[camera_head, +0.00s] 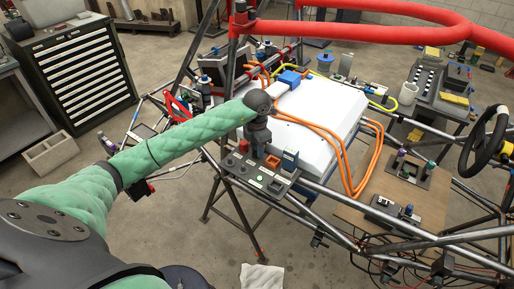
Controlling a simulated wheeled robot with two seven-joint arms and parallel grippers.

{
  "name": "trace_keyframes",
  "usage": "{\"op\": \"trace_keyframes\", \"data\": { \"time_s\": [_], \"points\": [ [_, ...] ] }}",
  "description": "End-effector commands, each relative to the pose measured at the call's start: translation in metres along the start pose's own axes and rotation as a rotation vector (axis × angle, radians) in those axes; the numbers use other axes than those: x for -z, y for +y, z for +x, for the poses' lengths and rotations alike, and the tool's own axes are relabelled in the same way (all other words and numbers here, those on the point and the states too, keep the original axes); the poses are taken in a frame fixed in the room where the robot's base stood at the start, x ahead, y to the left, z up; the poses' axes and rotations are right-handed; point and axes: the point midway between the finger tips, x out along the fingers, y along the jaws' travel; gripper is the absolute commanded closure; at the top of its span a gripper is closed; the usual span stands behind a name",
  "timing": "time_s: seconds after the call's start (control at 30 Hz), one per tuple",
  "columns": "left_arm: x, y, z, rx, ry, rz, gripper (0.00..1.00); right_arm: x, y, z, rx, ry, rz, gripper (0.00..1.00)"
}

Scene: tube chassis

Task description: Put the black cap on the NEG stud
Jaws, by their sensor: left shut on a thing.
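My left gripper (258,140) points down from the end of my green-sleeved arm, over the rear part of a dark panel (239,172) on the frame's near side. It is shut on a small dark thing at its tips, too small and shaded to make out clearly. The panel carries several small fittings, among them an orange square piece (273,162) and a blue-and-white block (290,159) just right of the gripper. I cannot tell which fitting is the NEG stud, and no label is readable. My right gripper is not in view.
A large white box (318,112) with orange cables (346,165) lies behind the panel. Red-padded tubes (370,32) cross above. A wooden board (400,200) with small holders and a steering wheel (485,140) are at right. A tool cabinet (82,75) stands at left.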

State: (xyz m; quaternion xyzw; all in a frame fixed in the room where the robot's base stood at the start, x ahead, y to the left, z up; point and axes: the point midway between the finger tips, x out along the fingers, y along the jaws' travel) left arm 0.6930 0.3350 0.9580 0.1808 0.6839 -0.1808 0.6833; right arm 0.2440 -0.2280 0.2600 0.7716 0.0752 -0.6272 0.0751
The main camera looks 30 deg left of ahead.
Motion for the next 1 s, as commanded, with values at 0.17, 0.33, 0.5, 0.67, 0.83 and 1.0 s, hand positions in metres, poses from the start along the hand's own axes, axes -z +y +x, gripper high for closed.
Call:
{"op": "trace_keyframes", "data": {
  "time_s": [0.17, 0.33, 0.5, 0.67, 0.83, 1.0],
  "points": [
    [0.0, 0.0001, 0.0038, 0.0, 0.0, 0.0, 0.94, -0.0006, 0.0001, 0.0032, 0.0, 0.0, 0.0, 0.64],
    [0.0, 0.0, 0.0065, 0.0, 0.0, 0.0, 0.94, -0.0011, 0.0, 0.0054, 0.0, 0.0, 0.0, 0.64],
    [0.0001, 0.0, 0.0093, 0.0, 0.0, 0.0, 0.94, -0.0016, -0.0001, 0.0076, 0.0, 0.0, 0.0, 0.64],
    [0.0, 0.0, 0.0099, 0.0, 0.0, 0.0, 0.64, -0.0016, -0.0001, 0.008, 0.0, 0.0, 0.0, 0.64],
    [0.0, 0.0, 0.01, 0.0, 0.0, 0.0, 0.64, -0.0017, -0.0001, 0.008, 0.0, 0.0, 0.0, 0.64],
    [-0.0001, 0.0001, 0.0073, 0.0, 0.0, 0.0, 0.64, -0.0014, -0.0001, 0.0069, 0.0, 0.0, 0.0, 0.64]
  ]
}}
